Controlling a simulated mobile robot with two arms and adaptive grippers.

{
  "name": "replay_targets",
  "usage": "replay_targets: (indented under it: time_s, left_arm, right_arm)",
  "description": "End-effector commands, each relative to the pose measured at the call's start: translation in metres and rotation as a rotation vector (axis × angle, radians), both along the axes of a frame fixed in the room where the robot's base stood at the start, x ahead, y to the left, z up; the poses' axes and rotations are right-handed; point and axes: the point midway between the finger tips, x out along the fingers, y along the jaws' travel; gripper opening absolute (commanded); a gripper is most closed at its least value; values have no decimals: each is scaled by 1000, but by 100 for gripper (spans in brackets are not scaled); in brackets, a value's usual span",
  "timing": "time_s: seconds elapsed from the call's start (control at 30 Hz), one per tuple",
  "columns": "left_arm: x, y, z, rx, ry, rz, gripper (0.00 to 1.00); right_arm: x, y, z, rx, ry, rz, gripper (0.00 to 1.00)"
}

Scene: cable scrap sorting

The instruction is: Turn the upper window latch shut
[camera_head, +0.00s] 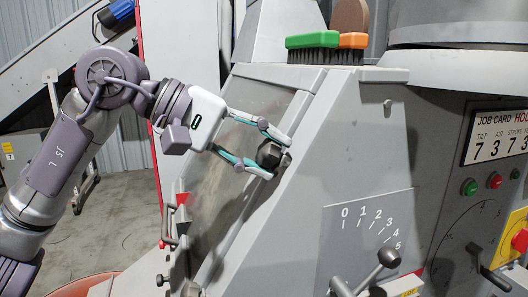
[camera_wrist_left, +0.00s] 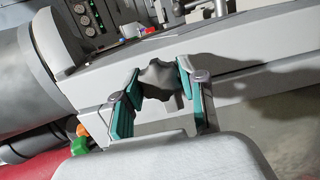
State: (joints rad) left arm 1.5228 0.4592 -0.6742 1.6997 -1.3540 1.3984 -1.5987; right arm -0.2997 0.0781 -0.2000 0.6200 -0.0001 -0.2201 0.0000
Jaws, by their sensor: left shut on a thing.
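The upper window latch (camera_head: 267,156) is a dark, lobed knob at the upper right edge of the sloped window (camera_head: 212,205) on the grey machine. My left gripper (camera_head: 277,158) reaches it from the left, with one finger above and one below. The left gripper is shut on the knob. In the left wrist view the knob (camera_wrist_left: 160,80) sits between the teal pads of the gripper (camera_wrist_left: 158,72). The fingers cover part of the latch, and its turn angle cannot be told. My right gripper is not in view.
A green brush (camera_head: 312,41) and an orange brush (camera_head: 353,41) lie on the machine's top ledge. A lever (camera_head: 388,257) with a 0 to 5 scale (camera_head: 368,225) stands at lower right. A red-marked handle (camera_head: 178,215) is at the window's left. Open floor (camera_head: 120,205) lies left.

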Motion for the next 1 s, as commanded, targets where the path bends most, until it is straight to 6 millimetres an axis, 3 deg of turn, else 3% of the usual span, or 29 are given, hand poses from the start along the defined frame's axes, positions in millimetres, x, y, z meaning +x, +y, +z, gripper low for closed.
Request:
replay_targets:
  time_s: [0.4, 0.43, 0.6, 1.0]
  left_arm:
    - [0, 0, 0, 4, -9, -4, 6]
    - [0, 0, 0, 4, -9, -4, 43]
    - [0, 0, 0, 3, -7, -5, 67]
    - [-1, 8, 5, 0, -8, -1, 67]
  right_arm:
    - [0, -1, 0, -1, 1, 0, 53]
    - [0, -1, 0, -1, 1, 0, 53]
    - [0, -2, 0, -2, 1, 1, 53]
    - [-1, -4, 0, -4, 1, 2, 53]
